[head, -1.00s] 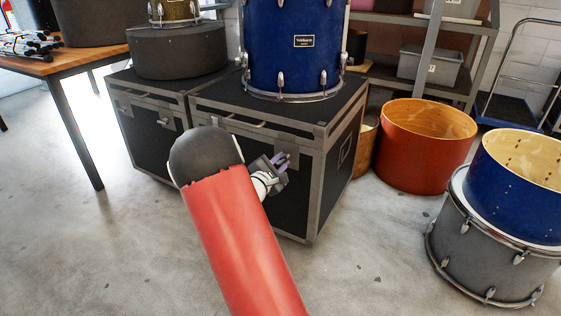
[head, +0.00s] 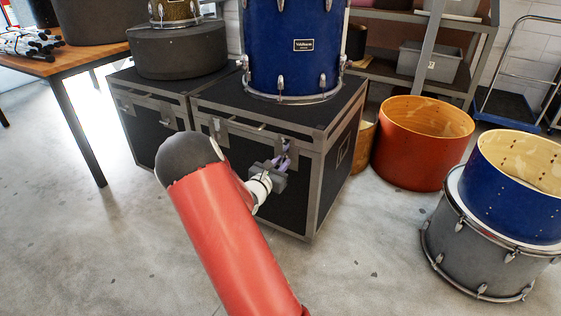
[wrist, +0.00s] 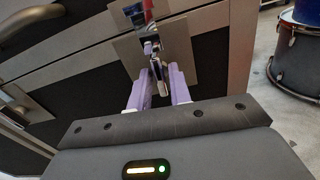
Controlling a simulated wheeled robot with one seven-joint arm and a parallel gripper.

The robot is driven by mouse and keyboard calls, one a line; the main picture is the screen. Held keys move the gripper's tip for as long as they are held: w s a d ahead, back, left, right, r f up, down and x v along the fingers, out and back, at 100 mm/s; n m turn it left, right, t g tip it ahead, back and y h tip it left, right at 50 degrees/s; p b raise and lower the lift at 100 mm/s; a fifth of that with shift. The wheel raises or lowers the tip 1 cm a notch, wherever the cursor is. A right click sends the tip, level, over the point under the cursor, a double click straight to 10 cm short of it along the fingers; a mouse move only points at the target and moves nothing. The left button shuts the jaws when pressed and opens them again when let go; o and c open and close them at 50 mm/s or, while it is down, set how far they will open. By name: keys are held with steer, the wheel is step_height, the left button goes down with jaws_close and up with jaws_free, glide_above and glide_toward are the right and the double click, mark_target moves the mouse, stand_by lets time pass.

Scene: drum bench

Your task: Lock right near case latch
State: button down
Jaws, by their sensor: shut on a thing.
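The right near case (head: 262,165) is a black flight case with grey metal edging. Its right front latch (wrist: 157,66) is a metal piece on a square plate, seen close up in the wrist view. My gripper (wrist: 158,80) has its two purple fingers on either side of the latch's handle part, shut on it. In the head view my gripper (head: 284,157) is at the front face of the case, below the lid edge, and hides most of the latch. Whether the latch is locked cannot be told.
A blue drum (head: 295,50) stands on the case. A second black case (head: 150,120) stands close on its left. An orange drum shell (head: 410,150) and a grey drum (head: 470,245) with a blue shell on it are on the right. The floor in front is clear.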

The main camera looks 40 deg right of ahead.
steer(key=shift+a+f, duration=0.1)
stand_by(0.4)
steer(key=c, duration=1.5)
jaws_free()
steer(key=v, duration=0.7)
steer(key=shift+s+a, duration=0.15)
steer(key=shift+a, duration=0.25)
